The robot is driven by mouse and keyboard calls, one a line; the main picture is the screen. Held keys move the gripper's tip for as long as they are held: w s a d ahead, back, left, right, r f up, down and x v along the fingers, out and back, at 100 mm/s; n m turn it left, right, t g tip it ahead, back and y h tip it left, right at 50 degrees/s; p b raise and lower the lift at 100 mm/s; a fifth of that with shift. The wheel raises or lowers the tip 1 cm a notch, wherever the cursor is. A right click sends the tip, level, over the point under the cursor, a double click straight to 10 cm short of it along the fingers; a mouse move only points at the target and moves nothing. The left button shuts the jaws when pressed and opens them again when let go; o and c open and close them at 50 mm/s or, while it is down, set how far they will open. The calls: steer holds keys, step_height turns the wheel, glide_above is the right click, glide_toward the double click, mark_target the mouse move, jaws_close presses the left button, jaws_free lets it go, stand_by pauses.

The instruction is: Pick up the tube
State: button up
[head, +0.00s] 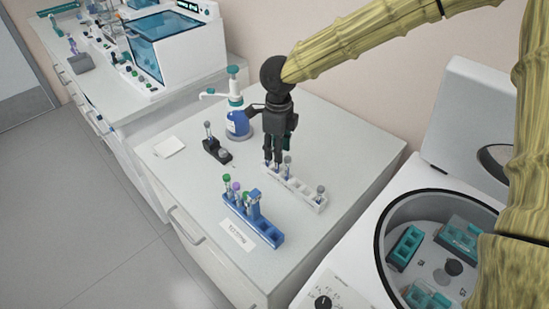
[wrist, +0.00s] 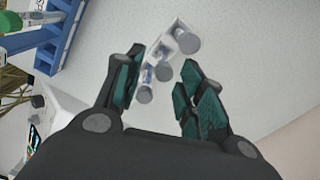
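My gripper (head: 277,152) points down over the white rack (head: 306,194) on the bench. In the wrist view its teal-padded fingers (wrist: 162,75) are apart, with grey-capped tubes showing between and beyond them. One grey cap (wrist: 145,95) is nearest the left finger, another (wrist: 163,71) is in the middle of the gap, and a third (wrist: 187,43) lies farther out. In the head view a grey-capped tube (head: 288,164) stands just right of the fingers, and another (head: 320,191) stands at the rack's right end. The fingers partly hide the rack's far end. I cannot tell whether they touch a tube.
A blue rack (head: 264,231) with green-capped, purple-capped and other tubes stands in front. A small black holder (head: 216,151) with a tube is to the left. A blue pump bottle (head: 237,122) stands close behind my gripper. An open centrifuge (head: 388,222) is at the right.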

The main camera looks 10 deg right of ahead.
mark_target(277, 164)
steer(key=shift+s, duration=0.85)
steer(key=w+f, duration=0.1)
steer(key=f, duration=0.1)
steer(key=w+f+p, duration=0.1)
steer(key=f, duration=0.1)
steer(key=w+f+p, duration=0.1)
steer(key=shift+w+f, duration=0.1)
steer(key=shift+f, duration=0.3)
steer(key=shift+s+f, duration=0.2)
steer(key=shift+f, duration=0.05)
steer(key=shift+s, duration=0.3)
steer(key=shift+s+r, duration=0.15)
steer(key=shift+s, duration=0.2)
steer(key=shift+w+f, duration=0.2)
steer(key=shift+c, duration=0.3)
steer(key=shift+w+f, duration=0.2)
steer(key=shift+w, duration=0.1)
steer(key=c, duration=0.7)
steer(key=shift+s+r, duration=0.25)
jaws_close()
steer(key=shift+w+f, duration=0.1)
